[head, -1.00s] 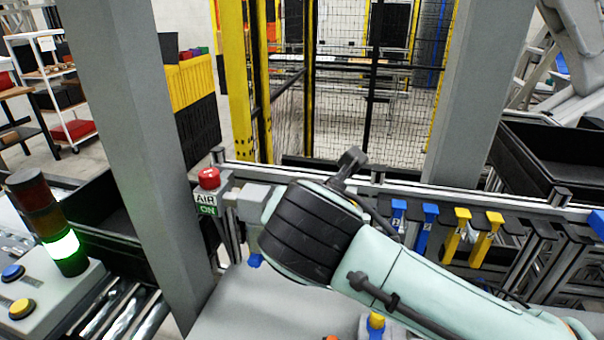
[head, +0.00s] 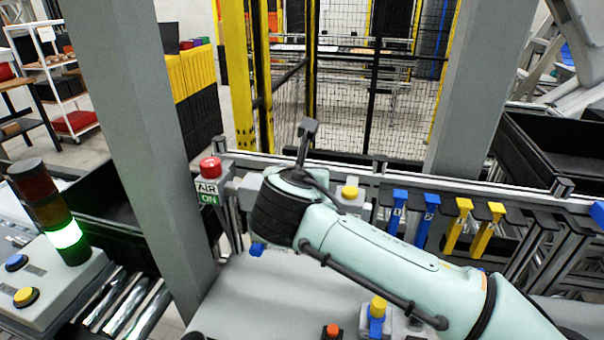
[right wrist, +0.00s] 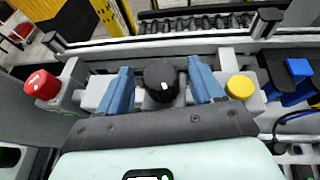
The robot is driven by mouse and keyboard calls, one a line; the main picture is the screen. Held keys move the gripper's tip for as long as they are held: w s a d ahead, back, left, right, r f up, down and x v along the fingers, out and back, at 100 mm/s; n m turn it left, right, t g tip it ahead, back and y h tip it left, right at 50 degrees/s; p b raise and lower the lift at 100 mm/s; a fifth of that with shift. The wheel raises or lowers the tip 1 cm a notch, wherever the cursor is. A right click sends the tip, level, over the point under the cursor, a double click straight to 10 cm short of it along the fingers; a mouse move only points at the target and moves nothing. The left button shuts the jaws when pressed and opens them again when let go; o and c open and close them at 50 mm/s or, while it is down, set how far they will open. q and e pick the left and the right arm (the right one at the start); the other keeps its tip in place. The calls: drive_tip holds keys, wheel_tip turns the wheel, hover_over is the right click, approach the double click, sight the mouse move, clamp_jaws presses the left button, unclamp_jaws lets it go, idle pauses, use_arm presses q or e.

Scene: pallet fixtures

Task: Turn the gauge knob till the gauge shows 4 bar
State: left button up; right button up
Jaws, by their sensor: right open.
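The black round knob (right wrist: 161,80) with a white mark shows in the right wrist view, on a grey fixture between a red button and a yellow button. My right gripper (right wrist: 160,70) is open, with one blue finger on each side of the knob. A gap shows between each finger and the knob. In the head view my right arm hides the knob and the gripper's fingers. I cannot make out a gauge face or its reading in either view. My left gripper is not in view.
The red button (head: 210,167) stands on the AIR ON box (head: 208,190), left of my arm. The yellow button (head: 350,191) stands just right of it. Blue and yellow hooks (head: 458,226) hang along the rail at right. A grey post (head: 140,150) stands at left.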

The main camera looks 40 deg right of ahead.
drive_tip(key=shift+w+d+f, duration=0.3)
drive_tip(key=shift+w+d, duration=0.15)
drive_tip(key=c, duration=1)
drive_tip(key=shift+r+n+t+y+p, duration=0.15)
drive_tip(key=shift+n+t+y+p, duration=0.4)
drive_tip(key=shift+n+y, duration=0.3)
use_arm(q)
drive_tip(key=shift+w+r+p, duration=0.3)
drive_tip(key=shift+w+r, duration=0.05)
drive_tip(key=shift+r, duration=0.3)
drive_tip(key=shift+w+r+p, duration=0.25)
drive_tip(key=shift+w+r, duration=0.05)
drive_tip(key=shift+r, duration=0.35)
use_arm(e)
drive_tip(key=shift+n+t+y, duration=0.35)
drive_tip(key=shift+n+y, duration=0.4)
drive_tip(key=shift+y, duration=0.1)
drive_tip(key=o, duration=1)
